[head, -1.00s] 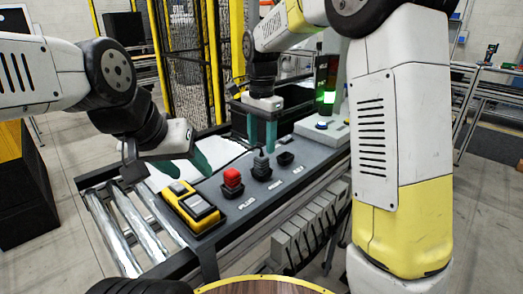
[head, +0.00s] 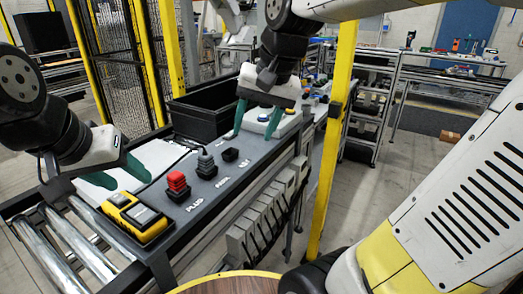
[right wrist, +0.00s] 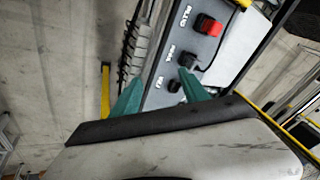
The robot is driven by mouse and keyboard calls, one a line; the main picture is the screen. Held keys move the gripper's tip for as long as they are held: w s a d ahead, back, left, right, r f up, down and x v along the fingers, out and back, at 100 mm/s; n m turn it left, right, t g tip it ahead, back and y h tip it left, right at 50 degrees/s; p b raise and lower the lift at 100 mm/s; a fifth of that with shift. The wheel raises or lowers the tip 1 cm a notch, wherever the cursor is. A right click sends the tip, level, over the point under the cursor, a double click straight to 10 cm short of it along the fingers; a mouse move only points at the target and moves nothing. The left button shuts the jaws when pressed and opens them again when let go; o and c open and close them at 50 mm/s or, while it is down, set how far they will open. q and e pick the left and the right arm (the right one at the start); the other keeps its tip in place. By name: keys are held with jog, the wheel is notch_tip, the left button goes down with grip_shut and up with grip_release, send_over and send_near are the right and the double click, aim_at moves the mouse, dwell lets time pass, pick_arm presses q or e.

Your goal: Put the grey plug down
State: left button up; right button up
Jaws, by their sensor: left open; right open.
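The grey plug (head: 206,164) stands upright in the middle holder of the dark panel (head: 222,185), between the red plug (head: 177,183) and an empty black socket (head: 230,155). My right gripper (head: 252,136) is open and empty, its green fingers apart, to the right of the grey plug and clear of it. In the right wrist view the grey plug (right wrist: 188,61) shows beyond the fingertips (right wrist: 160,88), below the red plug (right wrist: 207,25). My left gripper (head: 134,168) is open and empty over the left side of the bench, behind the yellow device.
A yellow device (head: 133,216) with a dark screen sits at the panel's left end, beside metal rollers (head: 70,240). A black bin (head: 205,118) stands behind the panel. A yellow post (head: 334,130) rises at right. Shelving (head: 375,85) stands beyond it.

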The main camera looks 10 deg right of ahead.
jog(key=s+d+f+n+t, duration=0.2)
jog(key=s+f+n, duration=0.1)
jog(key=s, duration=0.4)
jog(key=shift+s+d+f+t, duration=0.3)
jog(key=shift+s+f, duration=0.05)
jog(key=shift+f, duration=0.05)
dwell(0.8)
